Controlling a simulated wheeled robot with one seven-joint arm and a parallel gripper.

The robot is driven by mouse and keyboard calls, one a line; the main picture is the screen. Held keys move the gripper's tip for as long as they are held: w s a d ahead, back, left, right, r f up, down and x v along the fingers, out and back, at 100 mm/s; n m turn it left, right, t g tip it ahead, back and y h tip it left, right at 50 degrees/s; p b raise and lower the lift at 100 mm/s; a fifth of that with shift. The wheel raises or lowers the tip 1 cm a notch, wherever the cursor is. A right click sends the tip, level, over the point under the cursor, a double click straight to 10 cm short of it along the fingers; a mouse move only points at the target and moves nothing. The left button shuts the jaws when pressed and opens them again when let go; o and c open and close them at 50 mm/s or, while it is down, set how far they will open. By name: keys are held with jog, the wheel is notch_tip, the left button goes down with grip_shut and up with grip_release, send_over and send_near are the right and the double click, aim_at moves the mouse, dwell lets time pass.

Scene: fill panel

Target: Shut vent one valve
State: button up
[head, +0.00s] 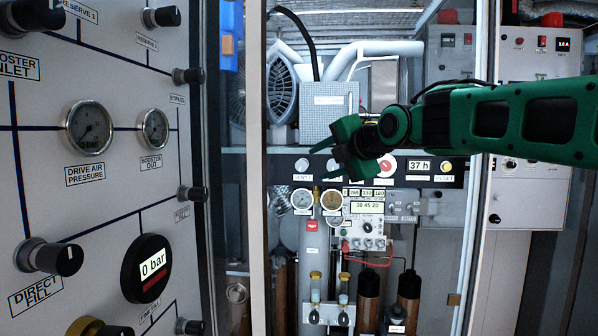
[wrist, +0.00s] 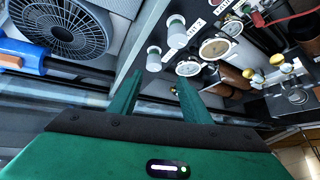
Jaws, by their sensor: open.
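The vent one valve is a small pale round knob (head: 302,165) at the left end of the dark control strip, with a label below it that reads like VENT 1. In the wrist view it appears to be the lower of two pale knobs (wrist: 153,60). My green gripper (head: 327,160) is in front of the strip, to the right of this knob in the head view. In the wrist view the fingers (wrist: 160,76) are spread and empty, with the knob beyond and between their tips. I see no contact. The knob's turned position is not clear.
A second pale knob (wrist: 177,33) sits beside the first. Gauges (head: 302,200) lie below the strip. A fan (head: 281,88) and grey box stand above it. A vertical frame post (head: 257,200) is to the left, near the white valve panel (head: 110,200).

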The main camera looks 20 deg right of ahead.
aim_at(303, 167)
jog(key=x, duration=0.7)
jog(key=r+x, duration=0.1)
jog(key=x, duration=0.3)
jog(key=shift+w+a, duration=0.1)
jog(key=shift+a, duration=0.25)
jog(key=shift+r, duration=0.1)
jog(key=c, duration=1)
jog(key=shift+c, duration=0.2)
